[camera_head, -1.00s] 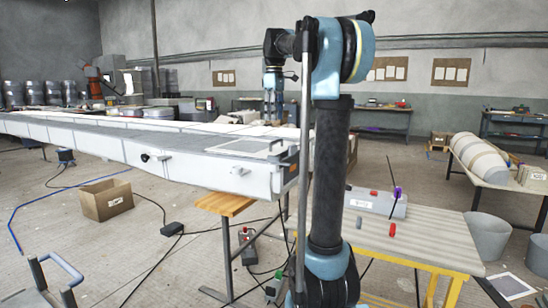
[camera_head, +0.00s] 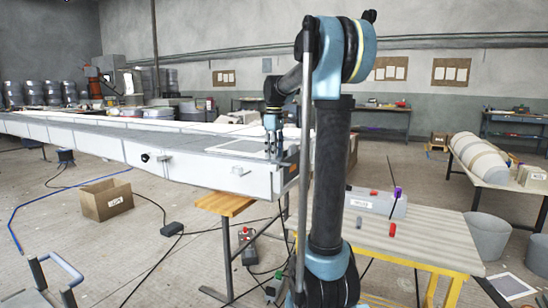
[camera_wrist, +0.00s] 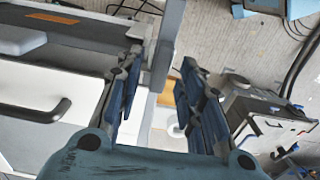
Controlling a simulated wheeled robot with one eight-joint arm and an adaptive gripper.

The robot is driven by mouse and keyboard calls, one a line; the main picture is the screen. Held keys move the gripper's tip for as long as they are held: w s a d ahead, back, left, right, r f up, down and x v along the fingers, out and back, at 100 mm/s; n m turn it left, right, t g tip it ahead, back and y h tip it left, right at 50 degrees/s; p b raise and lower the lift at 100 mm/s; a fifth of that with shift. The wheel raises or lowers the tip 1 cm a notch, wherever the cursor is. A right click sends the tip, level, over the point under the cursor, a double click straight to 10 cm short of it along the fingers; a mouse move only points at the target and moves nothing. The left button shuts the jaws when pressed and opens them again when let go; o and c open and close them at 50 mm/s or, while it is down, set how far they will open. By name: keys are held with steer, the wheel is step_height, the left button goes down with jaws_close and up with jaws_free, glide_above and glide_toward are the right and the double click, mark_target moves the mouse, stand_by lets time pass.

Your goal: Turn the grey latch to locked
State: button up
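A small grey lever-like fitting (camera_head: 240,171) sits on the white side of the long mould (camera_head: 205,172), near its right end; I cannot tell whether it is the latch or how it is turned. In the wrist view a light grey rounded piece (camera_wrist: 20,38) lies beside an orange strip at the upper left, and a dark bar handle (camera_wrist: 38,113) is on a white panel. My gripper (camera_head: 272,146) points down over the mould's right end. In the wrist view my gripper (camera_wrist: 160,105) has its fingers apart with nothing held between them.
An orange-topped stand (camera_head: 222,204) is below the mould's end. A striped table (camera_head: 430,245) with a grey box (camera_head: 375,203) is at right. A cardboard box (camera_head: 106,200) and cables are on the floor. A grey bar (camera_wrist: 166,45) crosses the wrist view's upper middle.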

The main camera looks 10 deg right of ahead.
steer(key=shift+f, duration=0.75)
steer(key=shift+c, duration=0.2)
jaws_close()
steer(key=shift+a, duration=0.1)
